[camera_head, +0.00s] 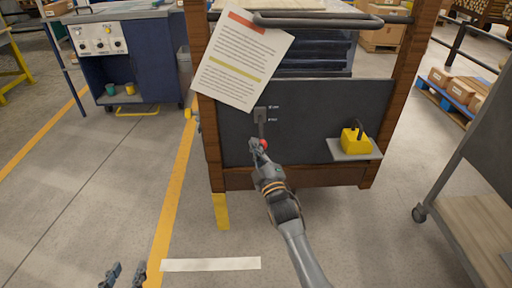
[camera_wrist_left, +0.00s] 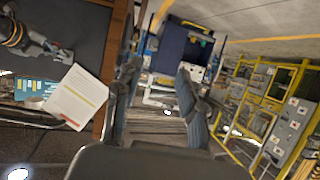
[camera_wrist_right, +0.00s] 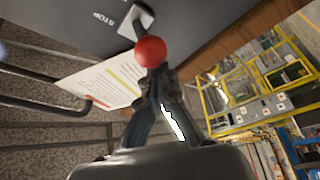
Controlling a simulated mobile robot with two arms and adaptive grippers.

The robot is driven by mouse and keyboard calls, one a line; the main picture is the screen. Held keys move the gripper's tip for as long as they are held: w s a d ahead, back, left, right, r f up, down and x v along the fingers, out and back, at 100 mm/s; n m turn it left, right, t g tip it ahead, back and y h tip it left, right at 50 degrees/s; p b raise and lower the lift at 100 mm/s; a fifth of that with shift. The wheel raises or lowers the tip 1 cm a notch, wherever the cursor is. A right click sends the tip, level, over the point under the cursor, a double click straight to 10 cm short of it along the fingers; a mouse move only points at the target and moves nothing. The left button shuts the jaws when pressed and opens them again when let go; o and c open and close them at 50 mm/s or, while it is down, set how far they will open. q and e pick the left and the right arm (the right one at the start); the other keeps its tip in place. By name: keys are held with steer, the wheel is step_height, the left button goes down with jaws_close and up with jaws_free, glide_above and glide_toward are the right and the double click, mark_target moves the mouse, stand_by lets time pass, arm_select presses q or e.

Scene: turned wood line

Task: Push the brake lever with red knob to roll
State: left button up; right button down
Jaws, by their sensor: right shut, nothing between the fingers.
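The brake lever (camera_head: 261,129) hangs from a grey plate on a dark panel, with its red knob (camera_head: 264,144) at the lower end. Two small labels sit beside the plate; in the right wrist view one reads STOP (camera_wrist_right: 103,17). My right gripper (camera_head: 257,145) is shut and empty, at the knob. In the right wrist view the red knob (camera_wrist_right: 150,52) is just beyond the fingertips (camera_wrist_right: 158,76); I cannot tell whether they touch. My left gripper (camera_head: 124,274) is open and empty, low at the left, away from the lever; its spread fingers show in its wrist view (camera_wrist_left: 158,85).
A tilted paper sheet (camera_head: 243,58) hangs above the lever plate. A metal bar handle (camera_head: 315,21) runs across the top of the wood-framed cart. A yellow block with a dark handle (camera_head: 354,141) sits on a small shelf (camera_head: 372,153) right of the lever. The floor in front is clear.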

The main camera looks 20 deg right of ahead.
arm_select(q)
step_height(320, 180, up, 17)
steer(key=d+t+h+b, duration=0.2)
steer(key=t+h+b, duration=0.1)
steer(key=t, duration=0.8)
steer(key=shift+s+m+h+b, duration=0.3)
steer(key=shift+b, duration=0.25)
arm_select(e)
steer(key=f, duration=0.1)
steer(key=f+t, duration=0.1)
steer(key=shift+w+d+f, duration=0.15)
steer(key=shift+w+f, duration=0.2)
steer(key=shift+w, duration=0.05)
arm_select(q)
steer(key=shift+d, duration=0.1)
